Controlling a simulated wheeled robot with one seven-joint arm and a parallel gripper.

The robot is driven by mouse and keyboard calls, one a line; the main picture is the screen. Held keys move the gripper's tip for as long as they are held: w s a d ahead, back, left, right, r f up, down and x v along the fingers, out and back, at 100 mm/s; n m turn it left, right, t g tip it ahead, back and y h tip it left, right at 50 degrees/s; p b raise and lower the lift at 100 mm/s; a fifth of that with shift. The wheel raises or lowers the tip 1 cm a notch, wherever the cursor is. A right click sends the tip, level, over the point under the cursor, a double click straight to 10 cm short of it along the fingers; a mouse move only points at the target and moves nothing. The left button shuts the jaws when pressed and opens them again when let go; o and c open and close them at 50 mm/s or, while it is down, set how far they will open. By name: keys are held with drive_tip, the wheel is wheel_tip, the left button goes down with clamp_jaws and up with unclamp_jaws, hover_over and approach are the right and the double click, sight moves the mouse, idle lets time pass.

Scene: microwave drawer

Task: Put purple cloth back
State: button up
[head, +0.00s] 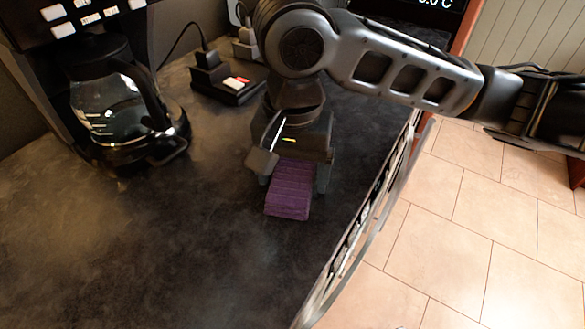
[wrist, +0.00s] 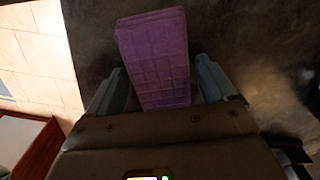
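The purple cloth (head: 288,190) is a folded, quilted-looking block on the dark countertop, near the counter's front edge. My gripper (head: 295,183) is above it, pointing down, with one finger on each side of the cloth's rear part. In the wrist view the cloth (wrist: 157,60) extends out between the two blue-grey fingers of my gripper (wrist: 162,80). The fingers are spread apart, with narrow gaps visible between them and the cloth. The cloth's rear end is hidden under my gripper. I cannot tell how far the fingertips are above the counter.
A coffee maker with a glass pot (head: 110,105) stands at the left. A dark holder with small red and white items (head: 232,85) is behind my gripper. An open metal-edged door or drawer front (head: 375,210) runs along the counter's right edge, above a tiled floor (head: 450,240).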

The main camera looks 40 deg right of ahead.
sight(293, 175)
drive_tip(key=shift+o, duration=0.5)
wheel_tip(293, 175, up, 12)
drive_tip(key=p, duration=0.2)
drive_tip(key=shift+r, duration=0.15)
idle(0.5)
